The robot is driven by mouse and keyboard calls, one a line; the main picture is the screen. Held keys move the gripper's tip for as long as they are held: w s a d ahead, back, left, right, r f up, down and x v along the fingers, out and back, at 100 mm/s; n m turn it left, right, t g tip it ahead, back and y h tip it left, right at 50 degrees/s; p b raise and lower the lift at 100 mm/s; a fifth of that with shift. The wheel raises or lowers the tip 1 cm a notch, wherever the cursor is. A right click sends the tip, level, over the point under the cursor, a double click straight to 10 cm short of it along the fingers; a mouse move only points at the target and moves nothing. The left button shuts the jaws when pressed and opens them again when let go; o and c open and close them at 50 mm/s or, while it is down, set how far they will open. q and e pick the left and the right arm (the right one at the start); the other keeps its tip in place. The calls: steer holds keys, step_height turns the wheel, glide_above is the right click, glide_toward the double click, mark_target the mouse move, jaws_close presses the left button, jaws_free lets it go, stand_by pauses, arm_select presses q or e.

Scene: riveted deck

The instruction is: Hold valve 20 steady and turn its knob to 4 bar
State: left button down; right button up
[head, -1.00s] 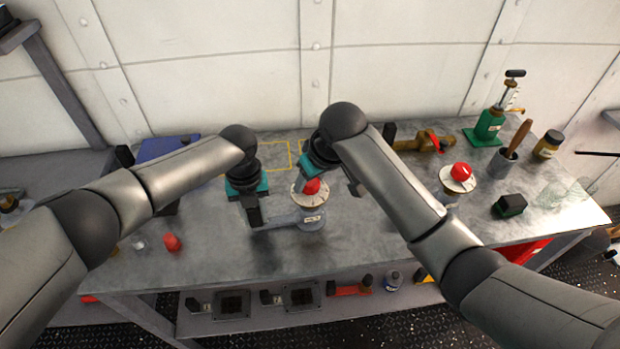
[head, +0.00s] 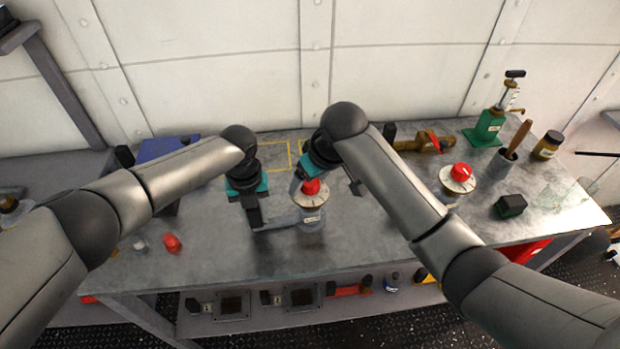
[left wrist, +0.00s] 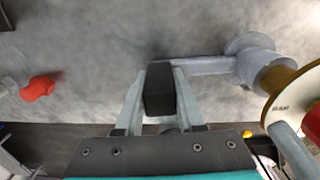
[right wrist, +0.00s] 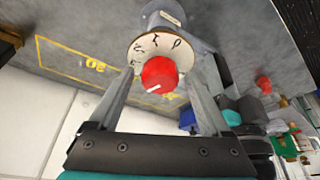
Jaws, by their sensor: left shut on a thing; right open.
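A grey valve (head: 312,222) with a round scale and a red knob (head: 311,187) stands upright on the bench; its label is too small to read. A side arm ends in a black grip (left wrist: 160,90). My left gripper (head: 254,214) is shut on this grip. My right gripper (right wrist: 165,70) is open, its fingers on either side of the red knob, which also shows in the right wrist view (right wrist: 160,74). I cannot tell whether they touch it. The scale (right wrist: 140,48) shows 0, 1 and 2; the rest is hidden. The knob has a white mark.
A second valve (head: 458,182) with a red knob stands to the right. A yellow outline marked 20 (right wrist: 95,67) is on the bench top. A red piece (head: 172,243) lies at front left. A green pump (head: 490,125) and a black-green block (head: 509,205) stand at right.

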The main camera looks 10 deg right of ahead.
steer(key=shift+r, duration=0.1)
steer(key=v, duration=1.2)
arm_select(q)
steer(key=shift+c, duration=2.2)
jaws_free()
